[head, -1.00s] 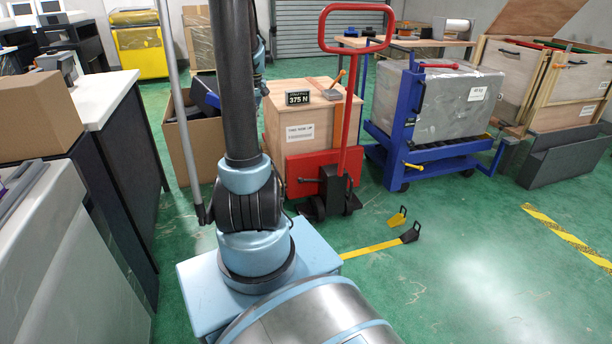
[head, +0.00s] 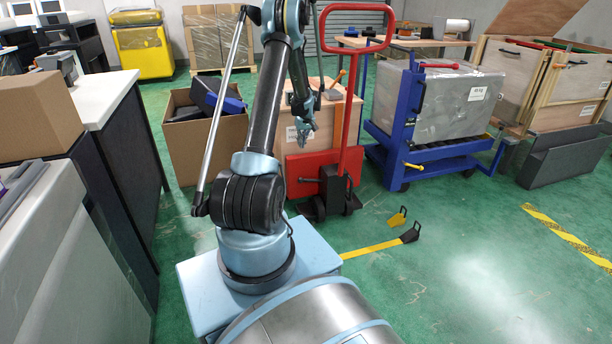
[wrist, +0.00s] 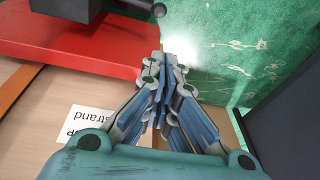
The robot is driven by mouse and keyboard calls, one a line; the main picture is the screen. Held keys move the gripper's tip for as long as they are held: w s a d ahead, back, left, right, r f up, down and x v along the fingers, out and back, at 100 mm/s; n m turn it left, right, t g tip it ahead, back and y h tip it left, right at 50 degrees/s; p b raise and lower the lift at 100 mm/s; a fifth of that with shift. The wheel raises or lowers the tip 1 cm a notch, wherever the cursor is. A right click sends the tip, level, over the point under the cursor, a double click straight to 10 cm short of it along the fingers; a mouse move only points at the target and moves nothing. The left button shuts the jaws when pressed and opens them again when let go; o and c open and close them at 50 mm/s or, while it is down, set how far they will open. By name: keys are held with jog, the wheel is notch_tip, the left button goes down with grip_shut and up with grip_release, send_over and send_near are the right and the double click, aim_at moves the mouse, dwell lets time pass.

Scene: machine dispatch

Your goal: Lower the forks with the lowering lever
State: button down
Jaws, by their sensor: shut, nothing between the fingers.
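The red pallet truck (head: 341,125) stands behind my arm, its tall loop handle upright and its red plate (head: 330,166) low in front of the wooden crate (head: 320,117). A short dark lever (head: 306,180) sticks out to the left at the plate; a dark lever with a round tip (wrist: 157,10) shows at the top of the wrist view. I cannot tell for sure that this is the lowering lever. My gripper (head: 303,134) is shut and empty, in front of the crate and above the lever, apart from it. The wrist view shows its fingers together (wrist: 166,72). The forks are hidden.
A blue lift cart (head: 405,120) with a grey load stands close on the right. An open cardboard box (head: 185,150) is at the left, beside a dark counter (head: 125,150).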

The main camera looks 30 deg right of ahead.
send_over(312, 180)
jog(key=s+x, duration=0.1)
jog(key=x, duration=0.5)
jog(key=shift+w+a+f, duration=0.25)
jog(key=shift+a+f, duration=0.05)
jog(key=shift+a, duration=0.05)
jog(key=s+a+x, duration=0.1)
jog(key=x, duration=1.2)
jog(key=shift+f, duration=0.45)
jog(key=shift+s+d, duration=0.15)
jog(key=shift+d, duration=0.05)
